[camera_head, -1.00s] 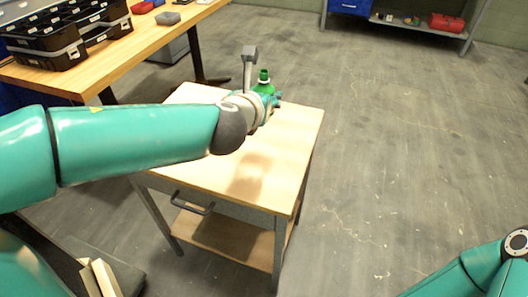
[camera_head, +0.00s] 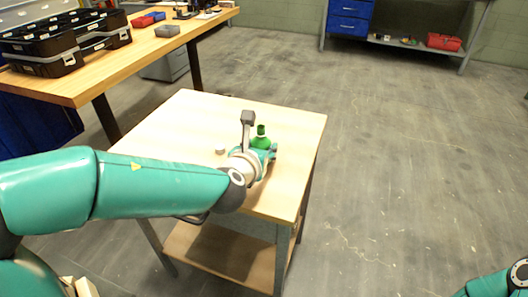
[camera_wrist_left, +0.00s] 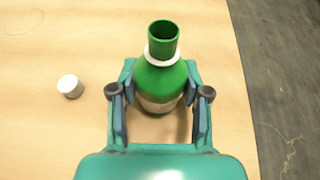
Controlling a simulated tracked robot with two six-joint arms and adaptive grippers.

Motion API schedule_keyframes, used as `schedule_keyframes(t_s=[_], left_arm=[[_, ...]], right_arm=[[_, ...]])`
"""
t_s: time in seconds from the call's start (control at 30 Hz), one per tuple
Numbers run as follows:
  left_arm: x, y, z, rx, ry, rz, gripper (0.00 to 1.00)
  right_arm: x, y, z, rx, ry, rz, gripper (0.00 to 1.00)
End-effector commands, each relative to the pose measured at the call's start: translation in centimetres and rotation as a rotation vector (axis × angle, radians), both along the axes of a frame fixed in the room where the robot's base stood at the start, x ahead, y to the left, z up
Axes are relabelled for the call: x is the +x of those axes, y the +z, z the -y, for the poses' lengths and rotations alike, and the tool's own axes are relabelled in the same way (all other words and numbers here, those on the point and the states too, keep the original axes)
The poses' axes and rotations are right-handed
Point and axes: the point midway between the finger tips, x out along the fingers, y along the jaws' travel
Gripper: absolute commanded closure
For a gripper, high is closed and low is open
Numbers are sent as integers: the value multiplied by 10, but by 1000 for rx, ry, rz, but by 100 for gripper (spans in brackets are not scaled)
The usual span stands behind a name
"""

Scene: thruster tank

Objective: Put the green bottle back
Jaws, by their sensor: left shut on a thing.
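The green bottle (camera_head: 261,140) is upright at the small wooden table, over the right part of its top. Its open neck shows in the left wrist view (camera_wrist_left: 163,42), with a white ring below it and a pale label lower down. My left gripper (camera_head: 266,152) is shut on the bottle's body, one finger on each side, as the left wrist view (camera_wrist_left: 160,78) shows. I cannot tell for sure whether the bottle's base touches the table. My right gripper is out of view; only part of my right arm shows at the lower right.
A small grey-white cylinder (camera_head: 220,151) stands on the small table (camera_head: 180,118), left of the bottle. A long workbench (camera_head: 100,72) with black organizer cases (camera_head: 62,50) is at upper left. A blue-drawer bench stands at the back. Floor to the right is clear.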

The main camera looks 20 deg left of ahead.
Motion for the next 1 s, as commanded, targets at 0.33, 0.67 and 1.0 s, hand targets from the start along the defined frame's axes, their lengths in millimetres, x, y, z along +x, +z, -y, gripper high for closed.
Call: schedule_keyframes(t_s=[0.33, 0.67, 1.0], left_arm=[[0, 0, 0, 0, 0, -2, 33], [0, 1, 0, 0, 0, -1, 28], [-33, 17, 2, -2, -1, 2, 28]], right_arm=[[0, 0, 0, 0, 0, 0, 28], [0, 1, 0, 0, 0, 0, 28], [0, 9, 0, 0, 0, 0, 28]])
